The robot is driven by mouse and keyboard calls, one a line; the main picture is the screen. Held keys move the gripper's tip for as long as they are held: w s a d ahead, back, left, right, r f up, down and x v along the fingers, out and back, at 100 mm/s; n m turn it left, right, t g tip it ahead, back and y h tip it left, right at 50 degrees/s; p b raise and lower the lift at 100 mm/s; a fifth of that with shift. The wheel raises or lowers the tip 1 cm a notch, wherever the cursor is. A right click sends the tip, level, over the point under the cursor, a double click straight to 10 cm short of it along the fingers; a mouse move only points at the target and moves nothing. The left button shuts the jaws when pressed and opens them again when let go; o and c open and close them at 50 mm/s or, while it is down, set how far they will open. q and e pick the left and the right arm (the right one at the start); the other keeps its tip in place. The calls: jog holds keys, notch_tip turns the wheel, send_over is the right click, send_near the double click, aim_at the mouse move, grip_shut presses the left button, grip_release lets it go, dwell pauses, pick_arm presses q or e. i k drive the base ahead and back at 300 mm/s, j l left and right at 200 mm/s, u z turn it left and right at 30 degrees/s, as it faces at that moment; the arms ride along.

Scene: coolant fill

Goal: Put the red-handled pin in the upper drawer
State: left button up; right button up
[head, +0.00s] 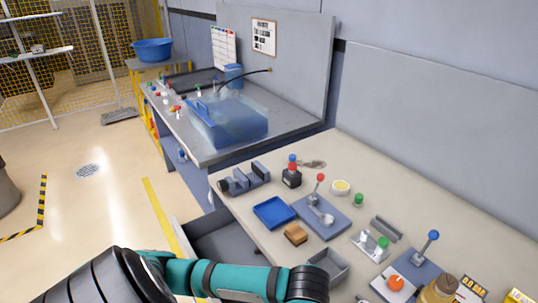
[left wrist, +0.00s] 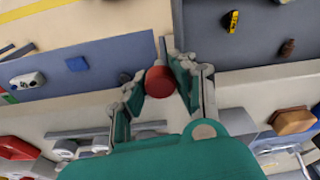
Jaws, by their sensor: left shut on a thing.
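The red-handled pin shows in the left wrist view as a round red handle (left wrist: 159,82) between my left gripper's fingers (left wrist: 172,75). The gripper is shut on it, and a thin grey part shows just beyond the handle. An open grey drawer (head: 222,238) stands out from the bench front in the head view. In the wrist view a dark grey drawer-like interior (left wrist: 260,50) lies beside the fingertips, to the right, with a yellow item and a brown item in it. The gripper's height over it is unclear. My left fingers are outside the head view, and my right gripper is not seen.
A tub of blue liquid (head: 230,122) stands on the far counter.

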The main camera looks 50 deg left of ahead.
aim_at(213, 251)
jog(key=k+j, duration=0.1)
jog(key=j, duration=0.3)
jog(key=k+j, duration=0.15)
jog(key=j, duration=0.25)
jog(key=k+j+z, duration=0.1)
jog(key=j, duration=0.35)
jog(key=k+j, duration=0.15)
jog(key=j, duration=0.25)
jog(key=k+j, duration=0.15)
jog(key=j, duration=0.7)
jog(key=k+j+z, duration=0.1)
jog(key=j, duration=0.35)
jog(key=i, duration=0.35)
